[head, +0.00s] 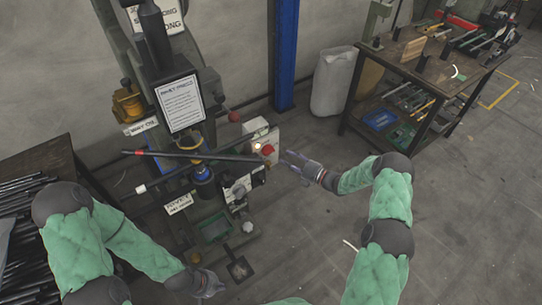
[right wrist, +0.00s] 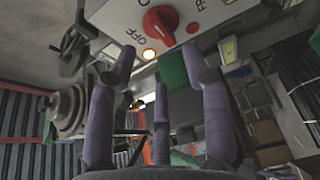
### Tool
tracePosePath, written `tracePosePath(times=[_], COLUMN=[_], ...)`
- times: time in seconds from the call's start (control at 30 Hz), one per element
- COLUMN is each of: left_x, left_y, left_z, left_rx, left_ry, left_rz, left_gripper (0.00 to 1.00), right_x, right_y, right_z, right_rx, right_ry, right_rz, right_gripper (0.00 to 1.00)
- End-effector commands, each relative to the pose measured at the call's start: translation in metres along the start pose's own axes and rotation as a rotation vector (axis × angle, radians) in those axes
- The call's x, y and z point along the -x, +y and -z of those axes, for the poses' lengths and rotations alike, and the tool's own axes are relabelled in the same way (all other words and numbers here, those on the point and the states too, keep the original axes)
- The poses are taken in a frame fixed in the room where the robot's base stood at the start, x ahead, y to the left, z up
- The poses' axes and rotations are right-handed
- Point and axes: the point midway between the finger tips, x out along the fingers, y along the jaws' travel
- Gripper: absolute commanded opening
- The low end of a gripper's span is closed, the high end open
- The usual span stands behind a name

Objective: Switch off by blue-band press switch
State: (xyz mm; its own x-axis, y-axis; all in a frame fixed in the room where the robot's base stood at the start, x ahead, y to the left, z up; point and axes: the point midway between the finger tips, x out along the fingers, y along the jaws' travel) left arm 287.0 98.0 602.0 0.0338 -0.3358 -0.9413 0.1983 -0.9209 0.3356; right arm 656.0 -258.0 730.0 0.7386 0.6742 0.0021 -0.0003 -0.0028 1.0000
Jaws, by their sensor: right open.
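The rivet press (head: 182,103) stands at the left centre of the head view. A blue band (head: 203,173) shows on its lower part. A pale switch box at its right side carries a red knob (head: 267,150) and a lit lamp (head: 257,146). In the right wrist view the red rotary knob (right wrist: 160,26) is at the top, near an OFF label, with the glowing lamp (right wrist: 150,54) below it. My right gripper (head: 287,160) is open just right of the knob, apparently not touching it; its spread fingers (right wrist: 160,66) are empty. My left gripper (head: 208,284) is low and small; its jaws are unclear.
Dark rods (head: 25,195) lie on a rack at the left. A long rod (head: 195,154) crosses the press front. A white sack (head: 333,82) and a tool bench (head: 425,68) stand behind at the right. The floor (head: 470,190) at right is clear.

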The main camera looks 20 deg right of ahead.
Motion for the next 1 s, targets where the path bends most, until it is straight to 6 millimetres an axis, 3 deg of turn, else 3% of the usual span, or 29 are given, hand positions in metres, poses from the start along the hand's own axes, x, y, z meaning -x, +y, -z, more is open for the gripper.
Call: tracePosePath(times=[0.2, 0.4, 0.83, 0.87, 1.0], left_x=[-0.014, -0.021, -0.022, -0.022, -0.022], left_y=[-0.005, -0.007, -0.008, -0.008, -0.008], left_z=[0.001, 0.001, 0.001, 0.001, 0.001], left_rx=[0.001, 0.001, 0.001, 0.001, 0.001], left_ry=[0.000, 0.000, 0.000, 0.000, 0.000], left_rz=[0.000, 0.000, 0.000, 0.000, 0.000], left_gripper=[0.00, 0.00, 0.00, 0.00, 0.00], right_x=[-0.041, -0.064, -0.073, -0.073, -0.072], right_y=[-0.002, -0.002, -0.001, -0.001, -0.001], right_z=[0.001, 0.001, 0.001, 0.001, 0.001], right_rx=[0.002, 0.003, 0.001, 0.001, 0.001], right_ry=[0.004, 0.002, 0.001, 0.001, 0.001], right_rz=[0.000, 0.001, 0.002, 0.002, 0.002], right_gripper=[0.49, 0.49, 0.49, 0.43, 0.04])
